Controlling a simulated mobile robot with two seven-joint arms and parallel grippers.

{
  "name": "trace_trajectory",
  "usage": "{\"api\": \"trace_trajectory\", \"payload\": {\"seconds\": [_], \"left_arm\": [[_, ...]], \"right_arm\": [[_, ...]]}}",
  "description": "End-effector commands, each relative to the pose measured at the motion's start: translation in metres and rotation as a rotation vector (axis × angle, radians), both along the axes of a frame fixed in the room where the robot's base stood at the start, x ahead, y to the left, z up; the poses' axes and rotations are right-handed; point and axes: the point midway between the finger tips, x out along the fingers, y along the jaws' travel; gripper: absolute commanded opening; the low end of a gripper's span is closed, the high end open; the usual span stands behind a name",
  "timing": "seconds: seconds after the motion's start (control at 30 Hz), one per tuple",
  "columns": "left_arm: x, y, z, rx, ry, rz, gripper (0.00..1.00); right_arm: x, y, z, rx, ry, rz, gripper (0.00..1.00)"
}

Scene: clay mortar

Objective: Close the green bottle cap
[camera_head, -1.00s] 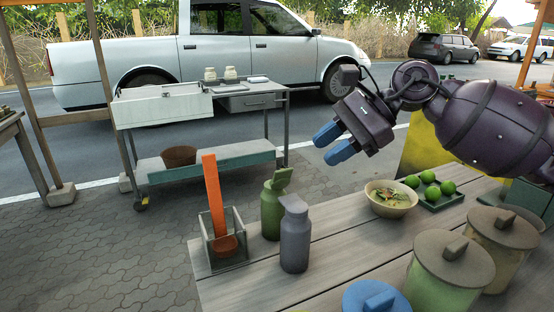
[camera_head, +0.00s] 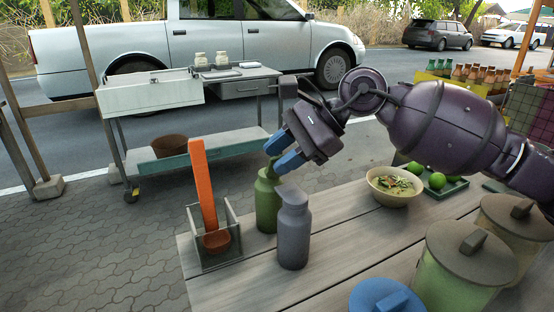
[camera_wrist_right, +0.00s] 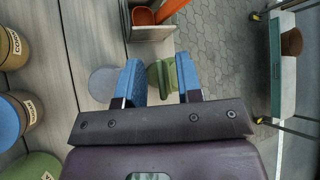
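The green bottle (camera_head: 267,207) stands upright on the wooden table, next to the grey bottle (camera_head: 293,233). Its green cap (camera_head: 270,167) is partly hidden behind my blue fingers in the head view, so its angle is unclear. My right gripper (camera_head: 282,151) is open at the top of the green bottle, fingers pointing down-left. In the right wrist view, the top of the green bottle (camera_wrist_right: 163,76) appears between the two spread fingers (camera_wrist_right: 161,80); contact cannot be made out. The grey bottle (camera_wrist_right: 103,84) is beside the left finger there. My left gripper is not in view.
A holder (camera_head: 217,250) with an orange ladle (camera_head: 203,185) stands left of the bottles. A food bowl (camera_head: 394,190) and a tray of limes (camera_head: 437,181) lie to the right. Lidded pots (camera_head: 455,268) fill the front right. Bare tabletop lies between.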

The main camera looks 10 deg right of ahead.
Motion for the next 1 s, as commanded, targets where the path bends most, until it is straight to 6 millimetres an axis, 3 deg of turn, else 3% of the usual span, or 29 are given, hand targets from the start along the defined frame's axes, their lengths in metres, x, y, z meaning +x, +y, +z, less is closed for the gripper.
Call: {"api": "trace_trajectory", "payload": {"seconds": [0.43,0.67,1.0], "left_arm": [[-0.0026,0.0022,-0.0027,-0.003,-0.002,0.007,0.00],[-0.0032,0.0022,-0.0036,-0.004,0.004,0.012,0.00],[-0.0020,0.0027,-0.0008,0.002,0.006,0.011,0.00]], "right_arm": [[0.0005,0.0069,-0.0049,0.000,-0.002,0.000,0.33],[0.0005,0.0068,-0.0051,0.000,-0.001,0.000,0.00],[0.0022,0.0071,-0.0019,-0.008,0.023,-0.001,0.00]]}}
